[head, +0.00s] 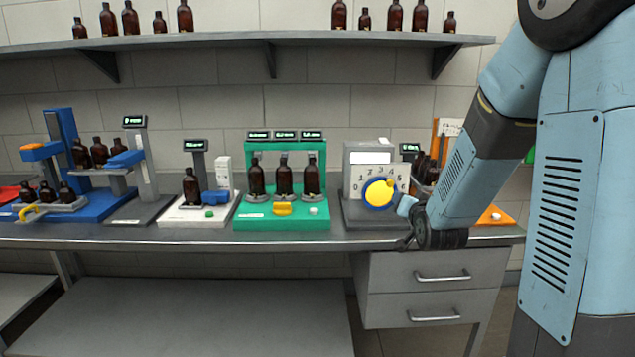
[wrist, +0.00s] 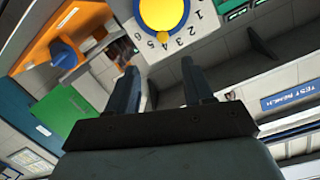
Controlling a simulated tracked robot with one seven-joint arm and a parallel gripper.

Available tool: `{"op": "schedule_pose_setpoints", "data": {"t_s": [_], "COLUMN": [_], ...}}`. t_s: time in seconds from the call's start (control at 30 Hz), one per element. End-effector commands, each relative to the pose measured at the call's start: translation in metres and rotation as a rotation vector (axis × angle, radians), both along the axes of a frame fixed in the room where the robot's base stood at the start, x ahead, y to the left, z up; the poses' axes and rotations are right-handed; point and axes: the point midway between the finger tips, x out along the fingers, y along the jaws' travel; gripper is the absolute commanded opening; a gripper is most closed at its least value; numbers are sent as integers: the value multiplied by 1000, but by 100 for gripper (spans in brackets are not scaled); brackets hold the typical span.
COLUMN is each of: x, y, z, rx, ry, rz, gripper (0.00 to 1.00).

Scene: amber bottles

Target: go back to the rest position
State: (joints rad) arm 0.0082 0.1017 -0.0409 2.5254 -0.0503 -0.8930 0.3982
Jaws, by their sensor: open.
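My gripper (wrist: 160,88) is open in the wrist view, with two dark fingers apart and nothing between them. In the head view my gripper (head: 404,207) is at the front of the bench, close to the yellow dial (head: 379,193). The dial has a blue rim and sits on a grey and white numbered station (head: 368,158). The dial also shows in the wrist view (wrist: 163,14), just beyond the fingertips. Whether a finger touches it, I cannot tell. My forearm hides part of the orange station (head: 494,216) at the right.
The grey bench (head: 330,240) carries a green station (head: 283,217) with amber bottles, a white scale station (head: 208,216) and blue stations (head: 95,207) at left. A shelf (head: 230,40) with bottles runs above. Drawers (head: 435,285) lie below my gripper. The bench's front edge is mostly clear.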

Motion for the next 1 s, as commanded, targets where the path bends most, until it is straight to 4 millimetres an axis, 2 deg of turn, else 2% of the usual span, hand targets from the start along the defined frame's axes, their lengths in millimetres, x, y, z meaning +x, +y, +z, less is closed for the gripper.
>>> {"op": "schedule_pose_setpoints", "data": {"t_s": [0.03, 0.27, 0.47, 0.77, 1.0], "x": [-6, -41, -83, -165, -243], "y": [1, 3, 5, 10, 15], "z": [9, 30, 46, 66, 77], "rx": [-13, -80, -134, -208, -263], "ry": [26, 199, 348, 570, 746], "rz": [1, 15, 40, 98, 162], "gripper": [52, 52, 52, 52, 52]}}
